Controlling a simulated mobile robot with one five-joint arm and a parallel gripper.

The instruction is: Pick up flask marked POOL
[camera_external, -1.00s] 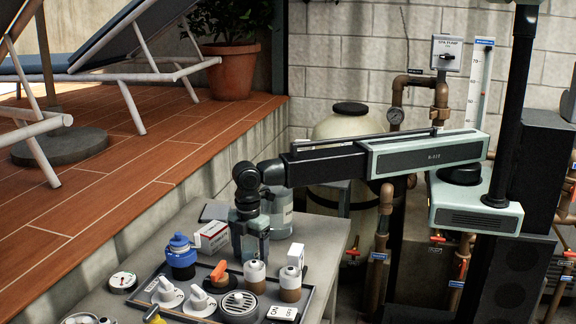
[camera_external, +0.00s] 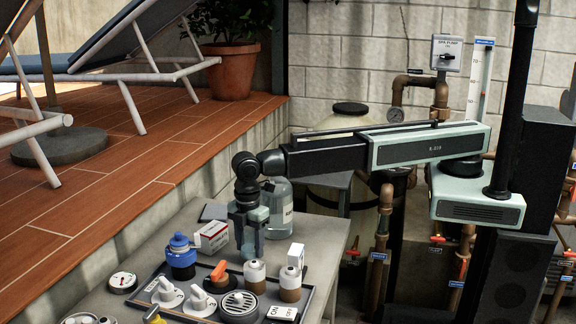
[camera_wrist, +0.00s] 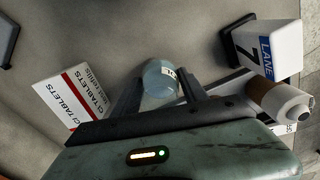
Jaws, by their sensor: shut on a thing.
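A small pale blue-grey glass flask (camera_wrist: 160,82) stands between my jaws in the wrist view. Part of a white label with dark letters shows on its right side; the full word cannot be read. My gripper (camera_wrist: 162,90) is shut on the flask, a finger on either side. In the external view my gripper (camera_external: 250,238) points down over the grey table, behind the tray. There the fingers hide most of the flask, and I cannot tell whether its base touches the table.
A tablets box (camera_external: 212,236) lies left of my gripper. A large clear jar (camera_external: 281,208) stands behind it. The dark tray (camera_external: 160,303) in front holds a blue-capped bottle (camera_external: 181,258), knobs and brown-and-white bottles (camera_external: 254,273). A "LANE 7" block (camera_wrist: 265,50) stands to the right.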

